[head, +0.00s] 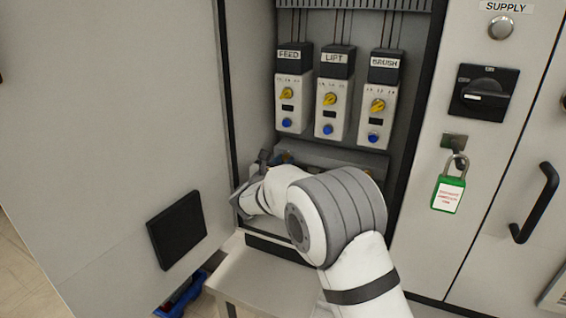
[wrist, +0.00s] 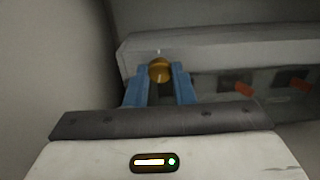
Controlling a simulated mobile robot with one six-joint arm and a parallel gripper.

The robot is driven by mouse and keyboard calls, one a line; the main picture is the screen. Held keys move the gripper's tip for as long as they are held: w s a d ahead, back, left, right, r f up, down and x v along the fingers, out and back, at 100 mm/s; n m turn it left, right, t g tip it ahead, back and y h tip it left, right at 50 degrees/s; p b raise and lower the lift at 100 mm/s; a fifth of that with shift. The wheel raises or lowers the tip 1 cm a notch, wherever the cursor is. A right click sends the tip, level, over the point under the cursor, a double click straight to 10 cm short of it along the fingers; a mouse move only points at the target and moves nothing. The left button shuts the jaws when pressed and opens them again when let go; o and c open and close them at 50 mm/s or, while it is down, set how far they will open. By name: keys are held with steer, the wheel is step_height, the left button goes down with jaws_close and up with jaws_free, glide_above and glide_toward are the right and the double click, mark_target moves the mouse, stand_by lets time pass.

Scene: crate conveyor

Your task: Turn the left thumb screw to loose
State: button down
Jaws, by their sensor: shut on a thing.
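In the wrist view, a round brass-coloured thumb screw (wrist: 159,70) sits at the front of a grey ledge or cover. The two blue fingers of my gripper (wrist: 160,80) are on either side of it, shut on it. In the head view, my gripper (head: 262,163) reaches into the open cabinet at its lower left. My arm hides much of the cover (head: 345,160) there, and the screw between the fingers cannot be made out. Whether the screw is tight or loose cannot be told.
Three units labelled FEED (head: 290,90), LIFT (head: 332,92) and BRUSH (head: 378,97) hang above the cover. The open cabinet door (head: 110,120) stands close on the left. A green padlock (head: 448,193) hangs at the right. Orange parts (wrist: 244,89) show below the ledge.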

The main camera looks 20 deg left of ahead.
steer(key=shift+r+n+p, duration=0.1)
steer(key=shift+n+p, duration=0.55)
steer(key=shift+n, duration=0.85)
steer(key=c, duration=1.2)
jaws_free()
steer(key=shift+c, duration=0.2)
steer(key=s, duration=0.7)
steer(key=shift+s+a, duration=0.35)
steer(key=shift+s, duration=0.05)
steer(key=shift+f, duration=0.2)
